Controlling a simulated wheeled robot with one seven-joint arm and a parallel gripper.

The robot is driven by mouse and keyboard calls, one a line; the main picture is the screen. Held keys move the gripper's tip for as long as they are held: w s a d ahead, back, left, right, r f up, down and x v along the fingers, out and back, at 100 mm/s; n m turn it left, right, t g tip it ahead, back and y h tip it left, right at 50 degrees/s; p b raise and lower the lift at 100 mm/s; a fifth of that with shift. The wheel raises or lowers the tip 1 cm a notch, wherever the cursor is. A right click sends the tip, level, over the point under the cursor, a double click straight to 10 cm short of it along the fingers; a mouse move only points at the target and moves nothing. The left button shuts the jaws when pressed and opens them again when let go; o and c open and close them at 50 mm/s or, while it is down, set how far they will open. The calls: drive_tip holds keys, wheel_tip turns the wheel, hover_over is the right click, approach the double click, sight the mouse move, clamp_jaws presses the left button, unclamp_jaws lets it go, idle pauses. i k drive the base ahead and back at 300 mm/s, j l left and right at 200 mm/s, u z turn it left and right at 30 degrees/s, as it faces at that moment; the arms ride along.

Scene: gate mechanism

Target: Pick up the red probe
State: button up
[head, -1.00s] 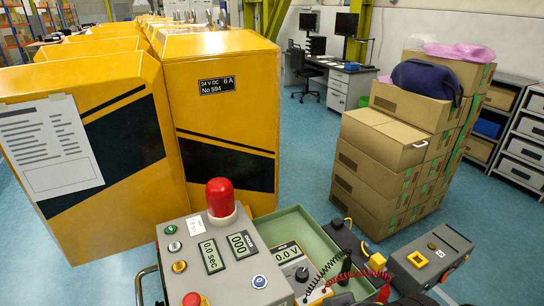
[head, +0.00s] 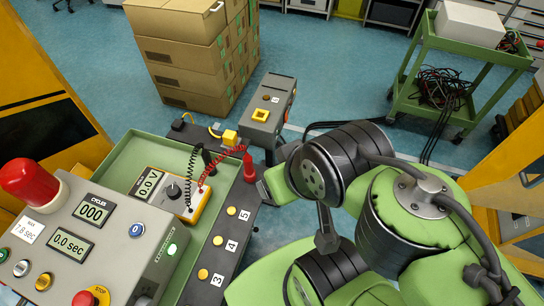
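The red probe (head: 248,166) stands roughly upright at the far end of a dark panel strip (head: 226,238), just left of my arm's end. A red coiled cord (head: 226,158) runs toward it from the yellow meter (head: 180,193), which reads 0.0 V. A black probe (head: 208,158) with a black coiled cord stands to its left. My gripper (head: 264,187) is partly visible as a green and dark end close to the right of the red probe. Its fingers are not clear, and I cannot tell whether it touches the probe.
The grey control box (head: 125,229) with a red lamp (head: 32,184) stands at left beside a green tray (head: 122,165). A grey box (head: 270,104) with a yellow-framed button lies beyond the probe. Cartons (head: 190,52) and a green cart (head: 455,52) stand behind on open blue floor.

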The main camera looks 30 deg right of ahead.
sight(249, 172)
drive_tip(key=u, duration=1.05)
drive_tip(key=l+z, duration=0.3)
drive_tip(key=k+l+z, duration=0.1)
drive_tip(key=z, duration=0.2)
drive_tip(key=l+u, duration=0.15)
drive_tip(key=u, duration=0.3)
drive_tip(key=l+u, duration=0.15)
drive_tip(key=u, duration=0.3)
drive_tip(key=l+u, duration=0.2)
drive_tip(key=u, duration=0.25)
drive_tip(key=l+u, duration=0.15)
drive_tip(key=u, duration=0.3)
drive_tip(key=l+u, duration=0.15)
drive_tip(key=u, duration=0.25)
drive_tip(key=k+l+u, duration=0.1)
drive_tip(key=u, duration=0.35)
drive_tip(key=k+l+u, duration=0.1)
drive_tip(key=u, duration=0.35)
